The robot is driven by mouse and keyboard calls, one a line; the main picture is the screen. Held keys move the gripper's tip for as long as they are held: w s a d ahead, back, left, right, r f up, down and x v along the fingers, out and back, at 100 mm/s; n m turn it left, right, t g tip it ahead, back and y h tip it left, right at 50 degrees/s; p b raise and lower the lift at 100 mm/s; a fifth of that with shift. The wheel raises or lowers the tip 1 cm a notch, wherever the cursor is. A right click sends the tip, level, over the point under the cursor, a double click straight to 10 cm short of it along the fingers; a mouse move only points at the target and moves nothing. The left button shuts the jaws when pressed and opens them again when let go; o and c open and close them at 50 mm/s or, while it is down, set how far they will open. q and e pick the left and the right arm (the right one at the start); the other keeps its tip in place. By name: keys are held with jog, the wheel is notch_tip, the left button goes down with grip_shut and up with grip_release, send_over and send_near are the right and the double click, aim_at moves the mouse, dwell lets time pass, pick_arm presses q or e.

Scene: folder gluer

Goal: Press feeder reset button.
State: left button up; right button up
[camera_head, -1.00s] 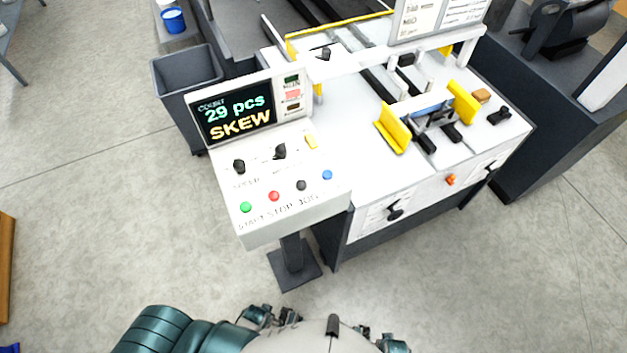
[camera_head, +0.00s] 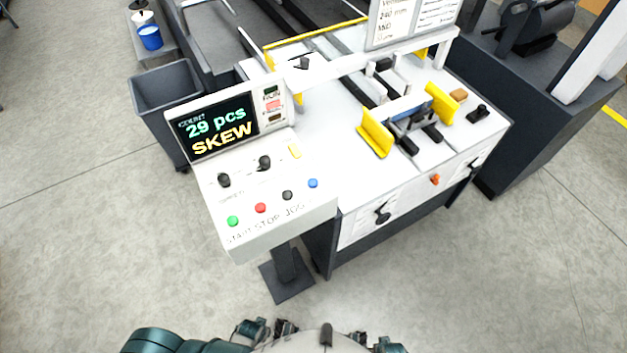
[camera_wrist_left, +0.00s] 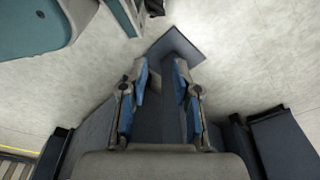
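The sloped white control panel (camera_head: 250,232) stands on a dark post. Along its front edge are a green button (camera_head: 233,221), a red button (camera_head: 260,208), a black button (camera_head: 288,195) and a blue button (camera_head: 312,183). START, STOP and JOG labels run below them; I cannot read one for the blue button. Two black knobs and a yellow part (camera_head: 294,151) sit higher up. The screen (camera_head: 217,126) reads 29 pcs and SKEW. My left gripper (camera_wrist_left: 167,73) is open and empty in the left wrist view, with its fingers apart. My right gripper is not identifiable.
The white feeder table (camera_head: 345,190) with yellow guides (camera_head: 376,135) adjoins the panel on the right. A dark bin (camera_head: 178,88) stands behind left. The post's dark foot plate (camera_head: 287,281) rests on the floor. Floor in front and to the left is clear.

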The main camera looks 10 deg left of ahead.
pick_arm(q)
grip_shut()
dwell(0.9)
